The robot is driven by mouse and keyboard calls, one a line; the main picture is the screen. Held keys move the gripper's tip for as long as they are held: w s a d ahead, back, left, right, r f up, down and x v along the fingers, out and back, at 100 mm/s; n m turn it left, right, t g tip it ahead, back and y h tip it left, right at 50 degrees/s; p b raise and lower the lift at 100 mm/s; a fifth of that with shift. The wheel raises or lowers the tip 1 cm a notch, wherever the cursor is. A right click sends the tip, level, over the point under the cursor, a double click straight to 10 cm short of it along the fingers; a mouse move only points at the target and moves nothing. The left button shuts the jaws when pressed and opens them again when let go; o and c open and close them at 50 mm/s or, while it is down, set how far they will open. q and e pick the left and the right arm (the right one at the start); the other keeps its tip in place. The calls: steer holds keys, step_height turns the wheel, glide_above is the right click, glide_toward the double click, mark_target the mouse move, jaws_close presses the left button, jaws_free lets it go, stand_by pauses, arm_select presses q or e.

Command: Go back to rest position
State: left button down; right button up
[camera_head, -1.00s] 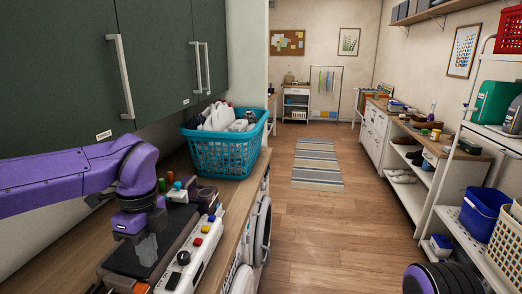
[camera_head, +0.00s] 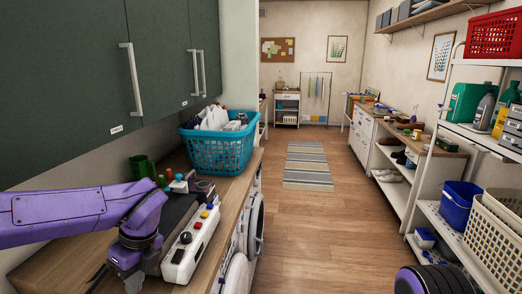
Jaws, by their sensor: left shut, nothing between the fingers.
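My left gripper (camera_head: 132,279) is at the lower left, pointing down over the wooden counter (camera_head: 62,253). Its purple arm comes in from the left edge. The fingers are shut with nothing seen between them. It is close to the white power strip (camera_head: 191,243) with coloured knobs and the dark case (camera_head: 172,222) behind it; I cannot tell whether it touches either. My right gripper does not show; only a dark and purple part of mine is at the bottom right.
A teal laundry basket (camera_head: 217,150) with white cloths stands farther back on the counter. Green cabinets (camera_head: 65,80) hang above. A white rack (camera_head: 432,212) with baskets stands at right.

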arm_select(q)
steer(key=s+a+f+m+t+y+b, duration=0.1)
steer(key=s+a+f+m+t+y, duration=0.1)
steer(key=f+m, duration=0.6)
steer(key=s+a+f+m+t+y+b, duration=0.1)
steer(key=s+a+f+m+y, duration=0.15)
steer(key=f+m, duration=0.55)
steer(key=s+a+f+m+t+y+b, duration=0.1)
steer(key=s+a+f+m+t+y, duration=0.15)
steer(key=f+m, duration=0.55)
steer(key=s+d+f+m+h, duration=0.1)
steer(key=s+f+m+h, duration=0.2)
steer(key=s+f+m, duration=0.4)
steer(key=s+d+f+m+g+h+b, duration=0.1)
steer(key=s+d+f+m+h, duration=0.1)
steer(key=s+f+m, duration=0.6)
steer(key=s+m+h, duration=0.1)
steer(key=s+m, duration=0.2)
steer(key=s, duration=0.1)
steer(key=shift+d+f+m+h, duration=0.2)
steer(key=shift+m+h, duration=0.1)
steer(key=shift+m, duration=0.1)
